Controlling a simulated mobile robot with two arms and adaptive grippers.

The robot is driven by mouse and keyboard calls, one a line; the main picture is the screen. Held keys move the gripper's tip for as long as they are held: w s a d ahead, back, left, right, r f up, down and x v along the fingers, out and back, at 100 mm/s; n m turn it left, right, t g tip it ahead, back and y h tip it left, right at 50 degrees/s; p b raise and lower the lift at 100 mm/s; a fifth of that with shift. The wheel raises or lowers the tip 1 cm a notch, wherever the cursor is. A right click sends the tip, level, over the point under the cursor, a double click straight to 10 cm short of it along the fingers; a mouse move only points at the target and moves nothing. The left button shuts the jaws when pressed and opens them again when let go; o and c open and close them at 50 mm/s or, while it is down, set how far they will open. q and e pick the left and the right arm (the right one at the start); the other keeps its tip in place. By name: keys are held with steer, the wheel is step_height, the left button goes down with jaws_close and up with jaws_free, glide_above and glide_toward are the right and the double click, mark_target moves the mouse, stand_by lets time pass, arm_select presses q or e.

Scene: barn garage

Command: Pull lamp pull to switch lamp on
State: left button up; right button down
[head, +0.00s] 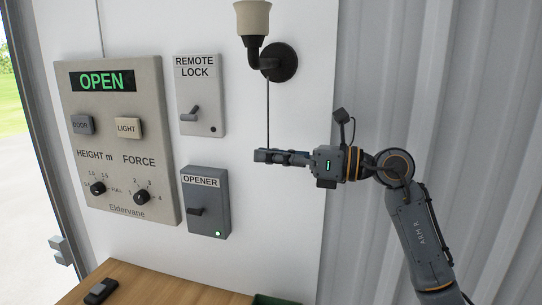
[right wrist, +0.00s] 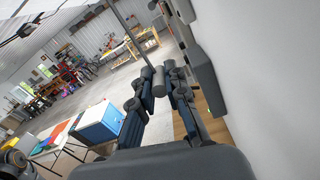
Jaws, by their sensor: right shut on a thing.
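The wall lamp (head: 253,20) has a beige shade on a black arm and round wall base, at the top of the head view. No glow shows on its shade, and its top is cut off. The lamp pull (head: 268,112) is a thin grey rod hanging straight down from the lamp base. My right gripper (head: 264,156) is shut on the lower end of the pull, below the lamp. In the right wrist view the pull (right wrist: 128,32) runs down to a small end piece (right wrist: 158,81) between the fingertips. My left gripper is not in view.
Left of the pull are the remote lock box (head: 201,95), the opener box (head: 206,202) and a large control panel (head: 118,140) reading OPEN. A wooden bench (head: 160,288) with a dark remote (head: 101,291) lies below. Corrugated wall (head: 440,90) stands at right.

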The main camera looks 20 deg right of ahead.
steer(key=c, duration=1.3)
jaws_free()
steer(key=shift+c, duration=0.2)
steer(key=v, duration=1.2)
